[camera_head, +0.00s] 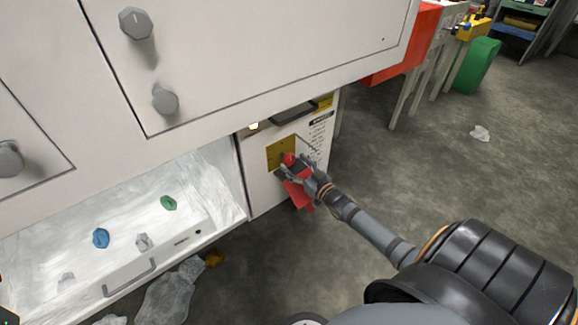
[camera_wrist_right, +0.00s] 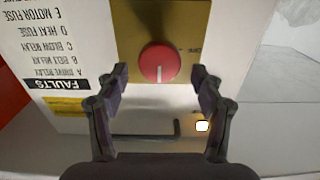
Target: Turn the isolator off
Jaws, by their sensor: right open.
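The isolator is a round red knob (camera_head: 289,158) on a yellow plate (camera_head: 275,150) on the side of the white machine. In the right wrist view the red knob (camera_wrist_right: 159,62) shows a white mark at its lower edge, and the yellow plate (camera_wrist_right: 140,22) lies behind it. My right gripper (camera_head: 283,171) is close in front of the knob. In the wrist view its open fingers (camera_wrist_right: 160,76) stand on either side of the knob, with gaps on both sides. A red piece (camera_head: 301,194) hangs below the gripper. My left gripper is not in view.
A faults label (camera_wrist_right: 55,84) appears upside down beside the knob. An open tray (camera_head: 190,228) with small coloured scraps is at the left. A clear plastic sheet (camera_head: 170,293) lies on the floor. The floor at right is mostly clear.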

